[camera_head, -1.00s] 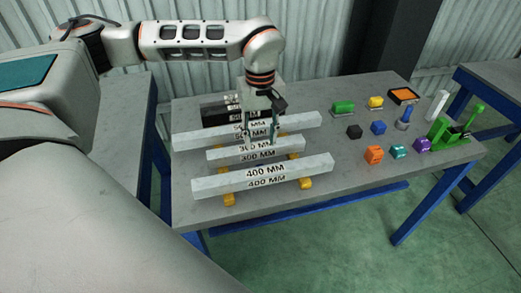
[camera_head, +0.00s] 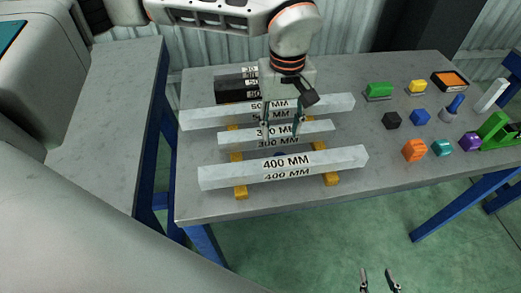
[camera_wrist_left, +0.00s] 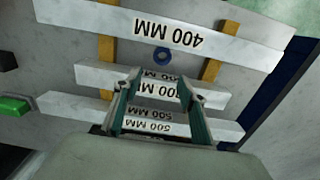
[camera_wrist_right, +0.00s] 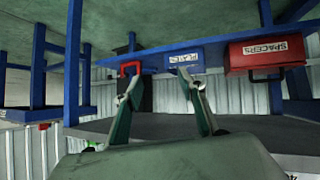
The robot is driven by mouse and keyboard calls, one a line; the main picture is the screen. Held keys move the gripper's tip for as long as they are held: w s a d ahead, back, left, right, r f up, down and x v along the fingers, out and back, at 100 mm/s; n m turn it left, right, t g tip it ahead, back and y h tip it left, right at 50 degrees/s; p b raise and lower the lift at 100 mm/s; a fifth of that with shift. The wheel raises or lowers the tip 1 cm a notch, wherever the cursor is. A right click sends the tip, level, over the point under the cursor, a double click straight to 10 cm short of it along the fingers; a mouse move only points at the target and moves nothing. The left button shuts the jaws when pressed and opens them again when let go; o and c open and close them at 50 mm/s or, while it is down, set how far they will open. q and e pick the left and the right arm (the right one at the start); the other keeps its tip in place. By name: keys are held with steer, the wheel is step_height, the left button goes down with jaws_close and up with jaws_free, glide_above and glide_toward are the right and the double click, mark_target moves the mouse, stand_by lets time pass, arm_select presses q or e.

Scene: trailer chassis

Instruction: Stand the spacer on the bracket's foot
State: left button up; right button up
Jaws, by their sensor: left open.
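My left gripper (camera_head: 283,126) is open above the 300 MM bar (camera_head: 315,129), with its fingers spread along the label. In the left wrist view its fingers (camera_wrist_left: 158,97) reach over the 300 MM bar; I cannot tell whether they touch it. A small blue ring (camera_wrist_left: 162,57) lies on the table between the 300 MM and 400 MM bars; I cannot tell whether it is the spacer. My right gripper (camera_head: 380,283) is open and empty below the table's front edge. It also shows in the right wrist view (camera_wrist_right: 158,92). I cannot clearly identify the bracket or its foot.
The 400 MM bar (camera_head: 335,160) and 500 MM bar (camera_head: 325,105) lie across yellow strips (camera_head: 236,150). Several coloured blocks, such as an orange one (camera_head: 414,150), and a green fixture (camera_head: 497,130) stand at right. A red SPACERS box (camera_wrist_right: 262,52) shows in the right wrist view.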

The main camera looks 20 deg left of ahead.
mark_target(279, 154)
arm_select(q)
steer(key=shift+f, duration=0.3)
steer(key=shift+s+d+f, duration=0.1)
steer(key=shift+f, duration=0.5)
steer(key=shift+s+d+f, duration=0.1)
steer(key=shift+f, duration=0.45)
step_height(279, 154, down, 4)
steer(key=shift+s+a+f+b, duration=0.1)
steer(key=shift+f+b, duration=0.05)
steer(key=shift+b, duration=0.15)
steer(key=shift+f, duration=0.25)
jaws_close()
arm_select(e)
steer(key=shift+s+f, duration=0.5)
steer(key=shift+f, duration=0.15)
